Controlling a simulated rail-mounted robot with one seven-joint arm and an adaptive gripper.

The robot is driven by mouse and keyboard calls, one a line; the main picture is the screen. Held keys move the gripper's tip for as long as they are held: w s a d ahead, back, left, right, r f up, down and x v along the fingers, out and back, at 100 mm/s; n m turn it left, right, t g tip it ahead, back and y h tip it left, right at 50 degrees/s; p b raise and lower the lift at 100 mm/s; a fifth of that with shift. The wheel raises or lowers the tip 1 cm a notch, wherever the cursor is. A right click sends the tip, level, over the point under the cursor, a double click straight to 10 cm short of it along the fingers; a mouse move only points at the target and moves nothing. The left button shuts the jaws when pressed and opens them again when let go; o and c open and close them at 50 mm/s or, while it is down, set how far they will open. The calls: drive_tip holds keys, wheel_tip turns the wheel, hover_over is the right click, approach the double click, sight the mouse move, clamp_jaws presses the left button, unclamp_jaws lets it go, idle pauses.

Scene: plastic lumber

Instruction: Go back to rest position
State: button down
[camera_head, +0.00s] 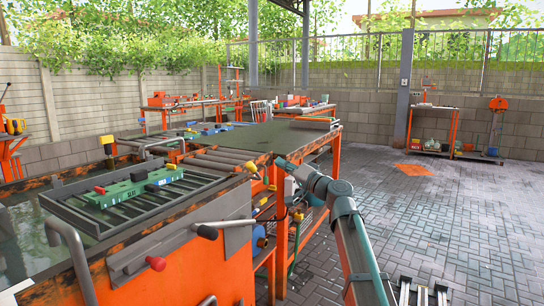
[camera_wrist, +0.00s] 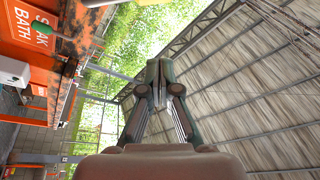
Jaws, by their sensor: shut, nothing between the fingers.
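My gripper (camera_wrist: 159,70) is in the middle of the wrist view, with its two dark fingers together and nothing between them. It points up toward the slatted roof. In the head view my arm (camera_head: 345,210) rises from the lower right and bends left, ending beside the front right corner of the orange bench. The gripper's fingers are too small to make out there, and I cannot tell whether that end touches the bench.
An orange tank (camera_head: 190,255) stands at the front left, with a dark rack (camera_head: 75,208) holding green pieces (camera_head: 135,185). A long orange-framed table (camera_head: 265,138) stands behind it. Open paving (camera_head: 440,210) lies to the right. The wrist view shows an orange "SOAK BATH" panel (camera_wrist: 38,45).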

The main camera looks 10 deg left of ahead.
drive_tip(key=shift+s+d+f, duration=0.2)
drive_tip(key=shift+s+d, duration=0.1)
drive_tip(key=shift+d, duration=0.2)
